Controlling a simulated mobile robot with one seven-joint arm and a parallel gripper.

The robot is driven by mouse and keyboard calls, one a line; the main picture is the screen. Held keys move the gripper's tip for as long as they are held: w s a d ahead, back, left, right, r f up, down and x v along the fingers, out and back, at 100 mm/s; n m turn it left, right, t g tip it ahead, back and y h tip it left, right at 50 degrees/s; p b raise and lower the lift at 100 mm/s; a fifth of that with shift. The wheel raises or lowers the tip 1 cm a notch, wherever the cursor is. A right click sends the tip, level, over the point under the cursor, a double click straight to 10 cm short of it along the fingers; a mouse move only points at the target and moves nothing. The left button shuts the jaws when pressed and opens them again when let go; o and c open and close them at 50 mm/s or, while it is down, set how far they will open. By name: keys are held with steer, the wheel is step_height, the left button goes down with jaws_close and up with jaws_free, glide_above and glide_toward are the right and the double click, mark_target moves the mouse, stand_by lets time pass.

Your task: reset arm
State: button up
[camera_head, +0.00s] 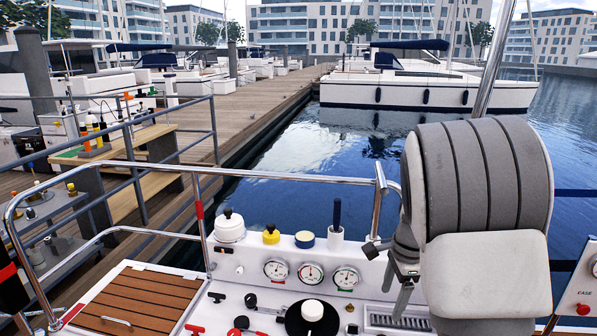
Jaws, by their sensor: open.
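My arm, with a grey ribbed joint and white covers, fills the right side of the view. My gripper (392,292) hangs at the arm's left side, in front of the white console (300,262). Its grey fingers point down and are apart, with nothing seen between them. The arm hides the right part of the console behind it.
Three gauges (311,274) sit below. Water lies beyond.

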steer(key=s+a+r+n+t, duration=0.1)
steer(key=s+a+r+n, duration=0.25)
steer(key=s+r, duration=0.25)
steer(key=s+a+r+n+t, duration=0.1)
steer(key=s+a+r+n, duration=0.1)
steer(key=s+r+n, duration=0.4)
steer(key=s+a+r+n+t+p, duration=0.1)
steer(key=s+r+n, duration=0.3)
steer(key=s+n, duration=0.4)
steer(key=s+a+t, duration=0.1)
steer(key=s, duration=0.2)
steer(key=shift+s+a+t+h+p, duration=0.15)
steer(key=shift+s+t+h+p, duration=0.15)
steer(key=shift+t+h, duration=0.1)
